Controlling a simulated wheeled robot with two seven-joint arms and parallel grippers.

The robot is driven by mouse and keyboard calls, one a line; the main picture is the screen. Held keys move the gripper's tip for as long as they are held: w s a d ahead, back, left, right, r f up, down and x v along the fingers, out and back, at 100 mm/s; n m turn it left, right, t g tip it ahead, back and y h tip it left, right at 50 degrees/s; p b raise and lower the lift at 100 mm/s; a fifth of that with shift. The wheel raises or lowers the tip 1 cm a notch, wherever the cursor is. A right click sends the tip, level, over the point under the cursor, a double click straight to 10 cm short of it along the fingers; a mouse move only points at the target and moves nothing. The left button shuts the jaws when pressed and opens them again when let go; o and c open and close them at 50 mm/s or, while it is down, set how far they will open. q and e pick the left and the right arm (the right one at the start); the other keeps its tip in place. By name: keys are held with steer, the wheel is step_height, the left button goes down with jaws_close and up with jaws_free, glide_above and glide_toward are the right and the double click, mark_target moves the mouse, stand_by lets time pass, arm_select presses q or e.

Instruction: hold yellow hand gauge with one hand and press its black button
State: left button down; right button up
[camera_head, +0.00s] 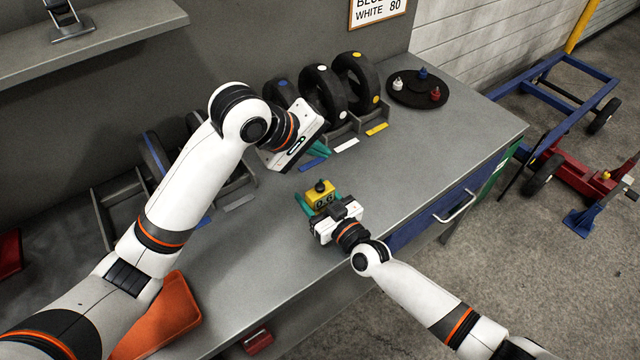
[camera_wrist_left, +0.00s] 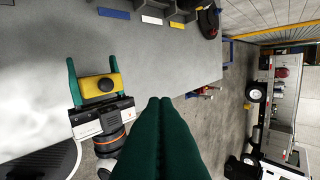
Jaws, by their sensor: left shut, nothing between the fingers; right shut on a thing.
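The yellow hand gauge (camera_head: 320,196) is above the grey bench near its front edge, its small display facing the head camera and its black button (camera_head: 320,186) on top. My right gripper (camera_head: 319,205) is shut on the gauge, with a green finger on either side of it.
Several black wheels (camera_head: 322,91) stand in grey holders at the back of the bench (camera_head: 432,140), with coloured labels before them. A round black tray (camera_head: 418,90) with small bottles is at the back right.

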arm_select(q)
steer(key=n, duration=0.7)
steer(key=w+n+t, duration=0.1)
steer(key=n, duration=0.3)
steer(key=shift+a, duration=0.3)
steer(key=shift+f, duration=0.1)
glide_toward(324, 184)
steer(key=shift+w+d+r+x, duration=0.1)
steer(key=shift+r+x, duration=0.05)
steer(key=shift+x, duration=0.8)
steer(key=shift+w+d+r+x, duration=0.1)
steer(key=shift+r+x, duration=0.05)
steer(key=shift+x, duration=0.75)
steer(key=shift+w+d+r+x, duration=0.1)
steer(key=shift+w+r+x, duration=0.05)
steer(key=shift+x, duration=0.8)
steer(key=shift+f, duration=0.1)
steer(key=shift+f, duration=0.3)
steer(key=shift+f, duration=0.5)
steer(key=shift+r, duration=0.95)
